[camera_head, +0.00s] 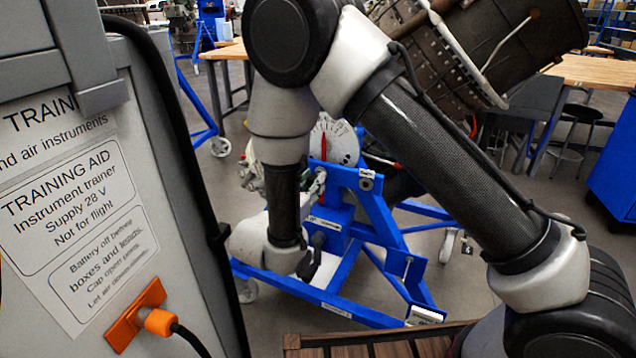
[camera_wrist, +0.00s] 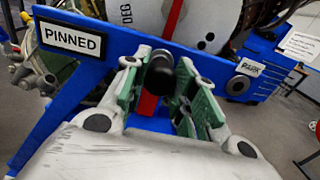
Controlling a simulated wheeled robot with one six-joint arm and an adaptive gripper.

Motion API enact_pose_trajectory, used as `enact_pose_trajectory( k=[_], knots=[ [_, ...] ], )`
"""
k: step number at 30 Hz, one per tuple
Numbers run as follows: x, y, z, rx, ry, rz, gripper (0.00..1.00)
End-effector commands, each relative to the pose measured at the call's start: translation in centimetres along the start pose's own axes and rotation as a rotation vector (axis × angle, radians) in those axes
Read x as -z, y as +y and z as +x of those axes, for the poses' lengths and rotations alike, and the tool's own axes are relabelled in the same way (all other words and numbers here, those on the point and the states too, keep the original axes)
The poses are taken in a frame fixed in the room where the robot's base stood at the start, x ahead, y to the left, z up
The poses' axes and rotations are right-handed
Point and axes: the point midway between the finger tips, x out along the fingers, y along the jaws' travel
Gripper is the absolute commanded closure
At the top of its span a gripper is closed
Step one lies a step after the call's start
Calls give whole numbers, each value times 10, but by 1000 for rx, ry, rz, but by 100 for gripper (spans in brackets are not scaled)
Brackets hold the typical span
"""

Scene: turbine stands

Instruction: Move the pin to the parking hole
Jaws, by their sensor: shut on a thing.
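The pin shows in the wrist view as a black rounded knob (camera_wrist: 160,77) between the green-padded fingers. My gripper (camera_wrist: 164,74) is shut on it, in front of the blue plate of the stand (camera_wrist: 205,62). The pin's shank is hidden, so I cannot tell whether it sits in a hole. The parking hole (camera_wrist: 238,85) is a dark ringed opening right of my gripper, beside a small white park label (camera_wrist: 250,68). A "PINNED" label (camera_wrist: 72,40) is at the left. In the head view my gripper (camera_head: 318,185) is small and partly hidden by my arm.
A red pointer (camera_wrist: 148,103) and a white degree dial (camera_wrist: 205,22) are close to the fingers. The blue stand (camera_head: 375,220) has sloping bars and wheeled legs. A grey training cabinet (camera_head: 60,200) is at the left, with an orange plug (camera_head: 158,321) and cable.

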Motion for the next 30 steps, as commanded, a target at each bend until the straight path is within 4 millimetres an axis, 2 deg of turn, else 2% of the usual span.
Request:
enact_pose_trajectory(
  k=[30],
  knots=[
    [0, 1, -18, -1, 0, 0, 100]
  ],
)
